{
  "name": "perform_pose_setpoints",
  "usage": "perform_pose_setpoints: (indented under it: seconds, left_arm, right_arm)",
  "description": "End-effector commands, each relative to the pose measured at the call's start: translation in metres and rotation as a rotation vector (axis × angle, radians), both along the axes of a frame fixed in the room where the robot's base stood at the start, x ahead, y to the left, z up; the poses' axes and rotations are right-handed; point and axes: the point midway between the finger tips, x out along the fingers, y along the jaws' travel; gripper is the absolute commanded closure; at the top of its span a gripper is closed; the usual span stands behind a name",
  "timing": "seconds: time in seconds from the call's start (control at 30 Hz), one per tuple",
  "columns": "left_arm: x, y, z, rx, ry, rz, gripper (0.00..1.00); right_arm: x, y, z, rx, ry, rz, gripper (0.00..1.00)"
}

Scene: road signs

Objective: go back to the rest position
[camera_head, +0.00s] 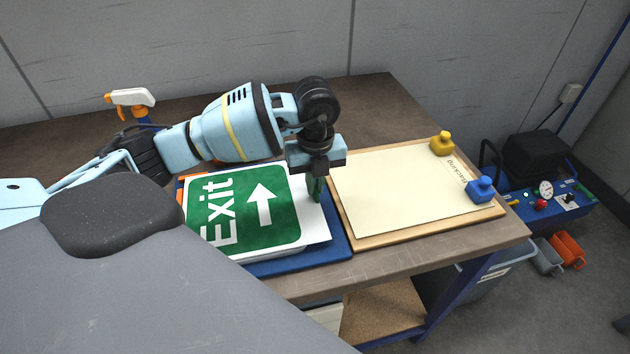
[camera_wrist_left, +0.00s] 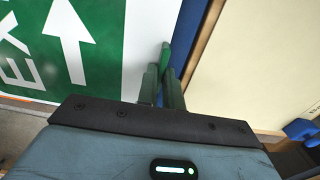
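My left gripper (camera_head: 316,188) points down at the right edge of the green-and-white Exit sign (camera_head: 237,212). Its green fingers are close together with nothing visible between them. In the left wrist view the gripper (camera_wrist_left: 164,70) shows over the sign's white border; the sign (camera_wrist_left: 105,40) fills the left side. I cannot tell whether the fingertips touch the sign. The sign lies flat on a stack in a blue tray (camera_head: 338,240). My right gripper is not in view.
A cream backing sheet (camera_head: 400,195) on a wooden board (camera_head: 435,230) lies to the right. A yellow knobbed block (camera_head: 441,145) and a blue one (camera_head: 481,190) sit on its right side. A spray bottle (camera_head: 132,101) stands behind my left arm.

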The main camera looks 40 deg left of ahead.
Motion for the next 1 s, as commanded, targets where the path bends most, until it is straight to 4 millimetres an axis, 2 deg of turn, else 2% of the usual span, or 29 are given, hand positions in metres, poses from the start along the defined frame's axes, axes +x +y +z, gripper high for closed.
perform_pose_setpoints:
  seconds: [0.03, 0.2, 0.37, 0.6, 1.0]
  left_arm:
    - [0.0, -0.0001, 0.0002, 0.0, 0.0, 0.0, 0.86]
    - [0.0, -0.0001, 0.0003, 0.0, 0.0, 0.0, 0.67]
    - [0.0, -0.0001, 0.0003, 0.0, 0.0, 0.0, 0.67]
    - [0.0, -0.0001, 0.0002, 0.0, 0.0, 0.0, 0.38]
    - [0.0001, -0.0001, 0.0002, 0.0, 0.0, 0.0, 0.38]
  right_arm:
    - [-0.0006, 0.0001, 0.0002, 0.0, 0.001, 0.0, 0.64]
    - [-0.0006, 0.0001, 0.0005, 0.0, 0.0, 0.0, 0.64]
    - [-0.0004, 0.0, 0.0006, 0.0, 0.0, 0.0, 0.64]
    - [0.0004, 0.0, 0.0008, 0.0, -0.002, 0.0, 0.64]
    - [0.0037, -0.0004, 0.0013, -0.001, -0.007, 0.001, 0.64]
